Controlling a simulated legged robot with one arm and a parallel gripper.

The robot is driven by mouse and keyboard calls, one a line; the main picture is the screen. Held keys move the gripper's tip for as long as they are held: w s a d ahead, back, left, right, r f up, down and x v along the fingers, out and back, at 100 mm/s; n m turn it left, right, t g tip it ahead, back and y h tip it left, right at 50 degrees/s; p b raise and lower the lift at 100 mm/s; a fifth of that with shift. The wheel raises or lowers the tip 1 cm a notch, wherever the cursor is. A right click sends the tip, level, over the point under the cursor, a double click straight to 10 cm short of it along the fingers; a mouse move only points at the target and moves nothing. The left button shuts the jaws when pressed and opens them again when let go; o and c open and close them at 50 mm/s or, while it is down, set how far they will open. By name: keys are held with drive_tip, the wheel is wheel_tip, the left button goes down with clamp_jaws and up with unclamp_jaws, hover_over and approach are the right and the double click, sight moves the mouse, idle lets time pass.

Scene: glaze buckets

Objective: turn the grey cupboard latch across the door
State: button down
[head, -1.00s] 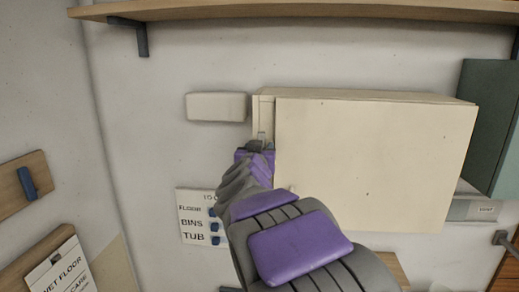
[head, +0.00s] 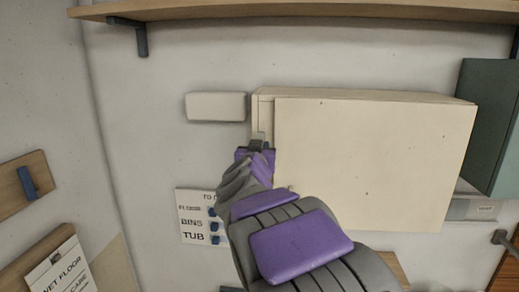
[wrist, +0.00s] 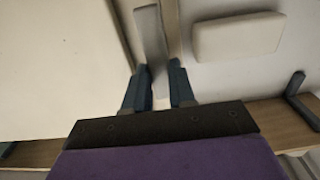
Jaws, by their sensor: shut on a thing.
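The cream cupboard (head: 375,165) hangs on the wall with its broad door facing me. The grey latch (wrist: 151,35) is a flat bar on the narrow frame strip beside the door's edge. In the wrist view it lies roughly along that edge, slightly tilted, and does not cross the door. In the head view only a small part of the latch (head: 261,136) shows above my gripper (head: 257,148). My gripper also shows in the wrist view (wrist: 159,68), shut on the latch's near end, with one dark finger on each side.
A pale block (head: 216,106) is on the wall just left of the cupboard. A lettered sign (head: 193,218) with blue hooks is below it. A wooden shelf (head: 300,10) runs above, and a green cabinet (head: 492,125) stands to the right.

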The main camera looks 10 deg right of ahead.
drive_tip(key=shift+m, duration=0.3)
drive_tip(key=shift+s+d+f+m+b, duration=0.2)
drive_tip(key=shift+m+b, duration=0.7)
drive_tip(key=shift+m, duration=1.95)
drive_tip(key=shift+w+d+f+m+b, duration=0.15)
drive_tip(key=shift+f+m+b, duration=0.55)
drive_tip(key=shift+m, duration=2.2)
drive_tip(key=shift+s+d+f+m+b, duration=0.1)
drive_tip(key=shift+d+m+b, duration=0.15)
drive_tip(key=shift+m+b, duration=1.75)
drive_tip(key=shift+m+p, duration=0.8)
drive_tip(key=shift+m, duration=0.15)
drive_tip(key=c, duration=0.9)
unclamp_jaws()
drive_tip(key=shift+r, duration=0.1)
drive_tip(key=shift+c, duration=0.2)
drive_tip(key=shift+s, duration=0.1)
